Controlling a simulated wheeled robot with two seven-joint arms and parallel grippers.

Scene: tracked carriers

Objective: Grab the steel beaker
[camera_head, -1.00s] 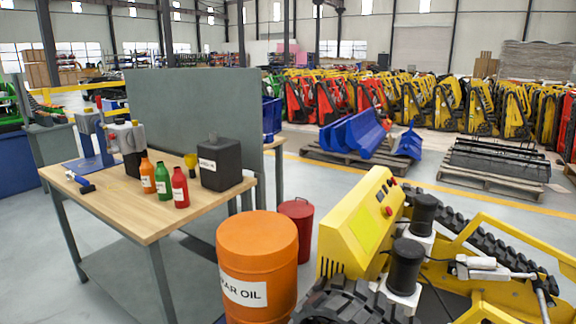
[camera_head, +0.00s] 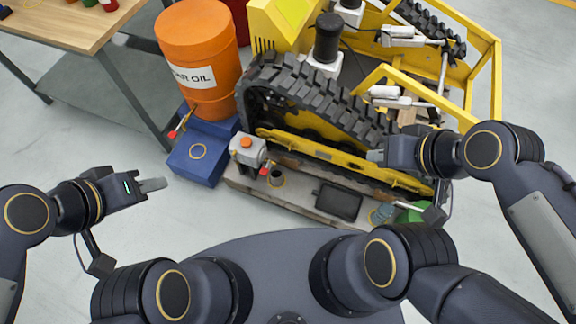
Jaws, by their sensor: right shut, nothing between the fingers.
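A small dark, round cup-like thing (camera_head: 278,175) stands on the low grey ledge beside the yellow tracked carrier; it may be the steel beaker, but it is too small to be sure. A blue-grey round thing (camera_head: 382,213) at the ledge's right end is also unclear. My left gripper (camera_head: 153,185) hangs over open floor at the left, apart from everything; its fingers overlap, so its opening is hidden. My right gripper (camera_head: 375,156) is shut and empty, in front of the carrier's track in the picture, above the ledge's right part.
The low ledge (camera_head: 240,183) also bears a grey box with an orange knob (camera_head: 247,145) and a dark flat tray or tablet (camera_head: 338,201). A blue box (camera_head: 196,170) and an orange oil drum (camera_head: 200,50) stand left of it. The tracked carrier (camera_head: 320,140) blocks the far side.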

